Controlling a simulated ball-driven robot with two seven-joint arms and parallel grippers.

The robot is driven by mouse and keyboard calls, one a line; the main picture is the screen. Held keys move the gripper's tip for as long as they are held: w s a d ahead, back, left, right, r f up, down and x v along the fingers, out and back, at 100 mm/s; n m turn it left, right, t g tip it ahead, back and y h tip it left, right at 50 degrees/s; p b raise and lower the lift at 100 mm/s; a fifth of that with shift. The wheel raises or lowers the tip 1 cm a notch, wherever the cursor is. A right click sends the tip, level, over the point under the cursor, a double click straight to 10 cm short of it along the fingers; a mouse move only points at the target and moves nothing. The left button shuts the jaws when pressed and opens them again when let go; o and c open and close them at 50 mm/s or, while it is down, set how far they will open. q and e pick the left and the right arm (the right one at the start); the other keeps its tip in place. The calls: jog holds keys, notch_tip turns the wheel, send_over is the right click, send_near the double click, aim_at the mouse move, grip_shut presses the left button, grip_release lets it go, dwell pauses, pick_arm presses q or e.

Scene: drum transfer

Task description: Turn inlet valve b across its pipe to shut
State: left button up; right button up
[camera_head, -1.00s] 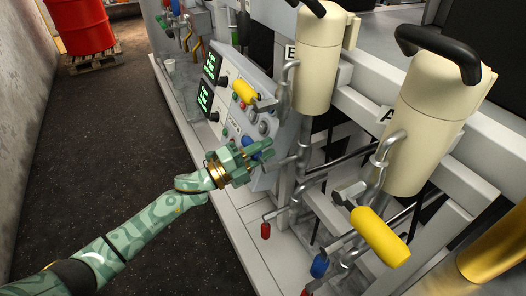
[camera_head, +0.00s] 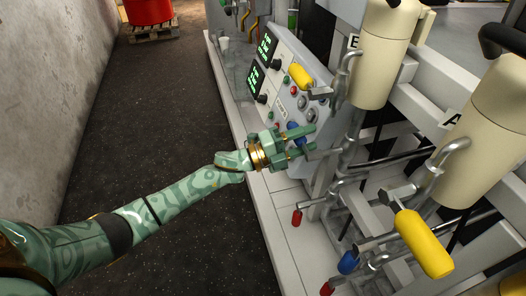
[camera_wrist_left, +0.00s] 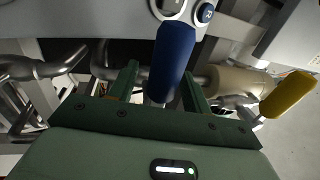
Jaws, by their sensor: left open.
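A blue handle (camera_head: 294,132) shows by the panel near the cylinder marked B (camera_head: 382,55), partly hidden by my left gripper (camera_head: 310,140). In the left wrist view the blue handle (camera_wrist_left: 173,50) lies in line with the gap between the open fingers (camera_wrist_left: 160,84). I cannot tell whether it is between them or beyond them. No label shows whether this is inlet valve b, and its angle to its pipe is unclear. My right gripper is not in view.
A yellow handle (camera_head: 301,77) sits above, beside cylinder B. Another yellow handle (camera_head: 424,244) hangs below cylinder A (camera_head: 486,135). Red (camera_head: 296,217) and blue (camera_head: 347,263) handles sit low on the pipes. The dark floor (camera_head: 150,150) at left is clear.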

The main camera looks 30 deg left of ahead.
pick_arm(q)
jog(key=p+v, duration=0.2)
jog(key=v, duration=1.3)
jog(key=shift+s+a+p, duration=0.25)
jog(key=shift+p, duration=0.1)
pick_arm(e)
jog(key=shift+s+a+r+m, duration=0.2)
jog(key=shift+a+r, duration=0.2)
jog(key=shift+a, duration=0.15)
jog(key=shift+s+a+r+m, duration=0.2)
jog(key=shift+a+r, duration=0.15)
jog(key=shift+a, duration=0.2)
pick_arm(q)
jog(key=shift+f, duration=0.15)
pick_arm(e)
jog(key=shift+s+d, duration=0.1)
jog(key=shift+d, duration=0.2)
